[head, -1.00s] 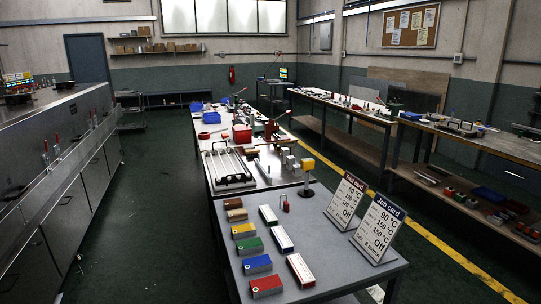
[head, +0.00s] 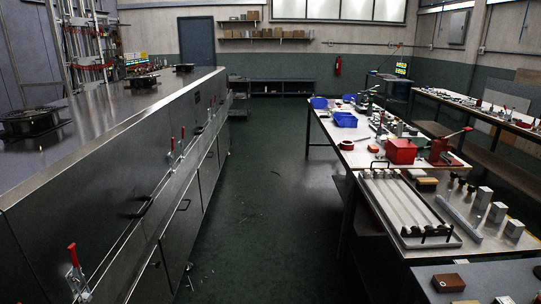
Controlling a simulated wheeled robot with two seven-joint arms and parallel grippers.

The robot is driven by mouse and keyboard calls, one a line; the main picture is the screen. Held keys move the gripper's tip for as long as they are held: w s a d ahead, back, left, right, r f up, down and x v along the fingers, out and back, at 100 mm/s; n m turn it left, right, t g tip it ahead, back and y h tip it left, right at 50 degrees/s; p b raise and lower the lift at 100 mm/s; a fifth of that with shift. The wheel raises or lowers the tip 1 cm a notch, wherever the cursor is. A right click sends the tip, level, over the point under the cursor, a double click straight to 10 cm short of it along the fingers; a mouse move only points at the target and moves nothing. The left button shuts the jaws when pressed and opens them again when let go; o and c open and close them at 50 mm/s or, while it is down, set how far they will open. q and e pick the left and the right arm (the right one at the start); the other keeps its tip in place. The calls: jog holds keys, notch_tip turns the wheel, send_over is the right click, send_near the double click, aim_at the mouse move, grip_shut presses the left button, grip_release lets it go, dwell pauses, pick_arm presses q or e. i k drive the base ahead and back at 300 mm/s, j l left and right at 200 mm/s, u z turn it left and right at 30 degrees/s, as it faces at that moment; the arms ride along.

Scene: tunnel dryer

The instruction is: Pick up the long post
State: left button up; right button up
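No thing in view is clearly the long post. On the work table at the right, a long narrow metal bar (head: 458,218) lies beside a rack of several parallel rods (head: 408,205). Neither of my grippers is in view.
A long steel dryer (head: 120,150) with red-handled clamps (head: 73,255) fills the left. A red box (head: 400,151) and blue bins (head: 344,119) are farther back on the table. A brown block (head: 448,283) lies at the front.

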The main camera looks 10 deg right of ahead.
aim_at(400, 127)
jog(key=i+z, duration=0.1)
jog(key=i, duration=0.65)
jog(key=i+j, duration=0.1)
jog(key=i, duration=0.65)
jog(key=i+z, duration=0.15)
jog(key=i, duration=0.55)
jog(key=j, duration=0.05)
